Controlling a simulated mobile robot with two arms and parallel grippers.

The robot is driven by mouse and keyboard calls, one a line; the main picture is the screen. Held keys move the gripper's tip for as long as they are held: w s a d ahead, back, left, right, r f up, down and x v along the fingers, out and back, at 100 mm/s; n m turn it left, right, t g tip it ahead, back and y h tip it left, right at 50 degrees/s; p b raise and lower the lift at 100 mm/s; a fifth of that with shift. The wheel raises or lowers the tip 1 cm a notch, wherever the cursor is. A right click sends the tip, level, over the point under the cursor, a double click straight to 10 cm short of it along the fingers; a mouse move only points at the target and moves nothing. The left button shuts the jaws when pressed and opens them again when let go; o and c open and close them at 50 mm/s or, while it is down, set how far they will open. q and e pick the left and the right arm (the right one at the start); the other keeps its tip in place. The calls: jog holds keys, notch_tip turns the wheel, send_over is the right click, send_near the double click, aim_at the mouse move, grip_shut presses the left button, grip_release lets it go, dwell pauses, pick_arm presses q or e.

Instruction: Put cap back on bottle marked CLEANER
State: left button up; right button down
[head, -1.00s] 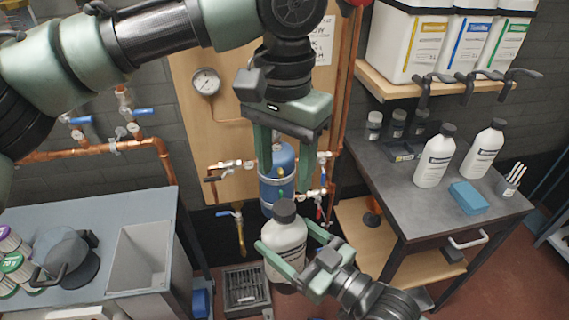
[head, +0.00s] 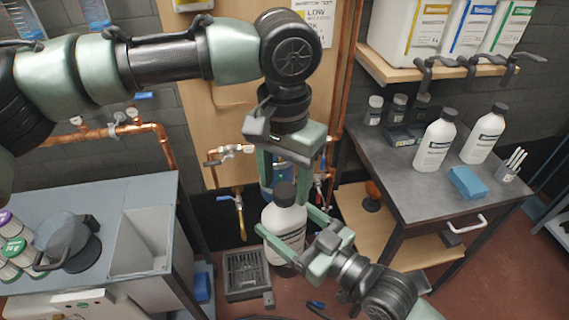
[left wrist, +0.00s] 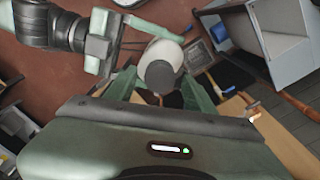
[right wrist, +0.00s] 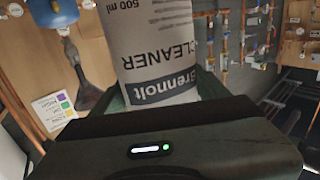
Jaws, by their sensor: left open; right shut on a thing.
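The white bottle (head: 284,222) is held upright in my right gripper (head: 287,232). Its label reads CLEANER in the right wrist view (right wrist: 160,50). A dark cap (head: 285,193) sits on top of the bottle; whether it is screwed tight I cannot tell. My left gripper (head: 288,175) is open and points down just above the cap. In the left wrist view the cap (left wrist: 160,75) lies between the two open fingers, with no visible grip on it.
Two capped white bottles (head: 435,145) (head: 484,135), a blue block (head: 468,183) and small jars (head: 399,107) stand on the dark table at right. A sink bench (head: 100,240) is at left. Copper pipes and a blue cylinder are behind my grippers.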

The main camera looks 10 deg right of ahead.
pick_arm(q)
jog(key=shift+f, duration=0.4)
grip_shut()
jog(key=m, duration=0.8)
jog(key=shift+m, duration=0.3)
jog(key=shift+o, duration=0.8)
grip_release()
jog(key=shift+r, duration=0.1)
notch_tip(320, 180, up, 12)
